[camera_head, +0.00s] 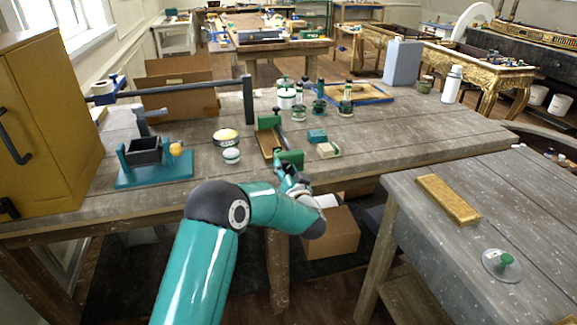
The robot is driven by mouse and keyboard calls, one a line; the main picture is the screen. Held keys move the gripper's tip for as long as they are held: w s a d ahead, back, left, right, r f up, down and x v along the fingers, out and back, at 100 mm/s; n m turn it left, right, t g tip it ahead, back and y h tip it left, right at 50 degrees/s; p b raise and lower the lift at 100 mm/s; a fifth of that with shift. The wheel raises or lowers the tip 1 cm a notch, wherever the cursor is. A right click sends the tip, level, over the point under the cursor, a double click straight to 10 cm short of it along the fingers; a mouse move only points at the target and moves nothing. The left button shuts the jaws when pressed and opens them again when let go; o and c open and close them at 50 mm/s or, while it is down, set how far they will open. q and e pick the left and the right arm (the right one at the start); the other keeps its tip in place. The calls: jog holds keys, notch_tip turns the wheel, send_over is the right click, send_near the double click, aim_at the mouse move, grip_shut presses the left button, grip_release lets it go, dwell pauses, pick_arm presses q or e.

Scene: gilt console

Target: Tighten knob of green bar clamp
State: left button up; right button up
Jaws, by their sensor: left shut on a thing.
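The green bar clamp (290,158) lies on the grey wooden workbench, pointing toward me. Its far green jaw (268,122) and its near green end hold a wooden frame piece (268,143) between or beside them; I cannot tell which. My left arm comes up from below, and my left gripper (286,174) is at the clamp's near end, at the bench's front edge. It is shut on the clamp's knob, which the fingers mostly hide. My right gripper is not in view.
A teal vise-like fixture (152,180) and a yellow cabinet (45,120) stand at the left. Jars (286,98) and small tins (231,156) stand around the clamp. A second table (520,215) at right bears a gold bar (447,199) and a green-knobbed disc (502,265).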

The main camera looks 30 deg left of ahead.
pick_arm(q)
jog(key=shift+d+f+m+p, duration=0.15)
jog(key=shift+f+m+p, duration=0.25)
jog(key=shift+m, duration=0.5)
jog(key=o, duration=1.1)
jog(key=shift+s+r, duration=0.1)
jog(key=shift+o, duration=0.3)
jog(key=shift+r, duration=0.2)
jog(key=v, duration=1.1)
jog(key=shift+s+d, duration=0.3)
